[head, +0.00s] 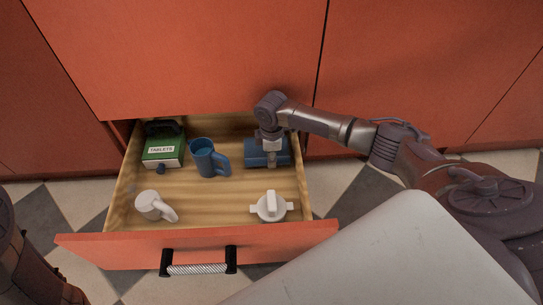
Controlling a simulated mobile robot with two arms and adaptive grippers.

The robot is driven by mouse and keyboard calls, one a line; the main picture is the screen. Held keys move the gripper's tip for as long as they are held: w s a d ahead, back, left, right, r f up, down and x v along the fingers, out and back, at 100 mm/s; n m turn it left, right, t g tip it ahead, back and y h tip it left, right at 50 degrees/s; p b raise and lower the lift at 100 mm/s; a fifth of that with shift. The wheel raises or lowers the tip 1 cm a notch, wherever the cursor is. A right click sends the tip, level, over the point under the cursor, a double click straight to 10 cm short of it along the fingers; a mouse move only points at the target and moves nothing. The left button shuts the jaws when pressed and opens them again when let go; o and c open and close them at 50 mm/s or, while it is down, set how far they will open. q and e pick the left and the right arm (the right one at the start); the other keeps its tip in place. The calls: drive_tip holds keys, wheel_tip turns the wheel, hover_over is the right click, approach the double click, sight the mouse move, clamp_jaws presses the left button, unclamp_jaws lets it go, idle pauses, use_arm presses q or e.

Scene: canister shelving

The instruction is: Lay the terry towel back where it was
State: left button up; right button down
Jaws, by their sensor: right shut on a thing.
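The blue terry towel (254,159), rolled up, is at the back right of the open drawer (190,240). My right gripper (271,158) reaches down from above and is shut on the towel, covering its middle. I cannot tell whether the towel touches the drawer floor. Only a dark part of my left arm shows at the left edge; its gripper is out of view.
In the drawer are a green tablets box (162,150), a blue mug (203,157), a white mug (149,205) and a white lidded pot (271,207). The drawer's middle floor is clear. Orange cabinet fronts (180,60) stand behind.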

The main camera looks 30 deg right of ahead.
drive_tip(key=shift+f, duration=0.3)
drive_tip(key=c, duration=0.8)
unclamp_jaws()
drive_tip(key=shift+c, duration=0.2)
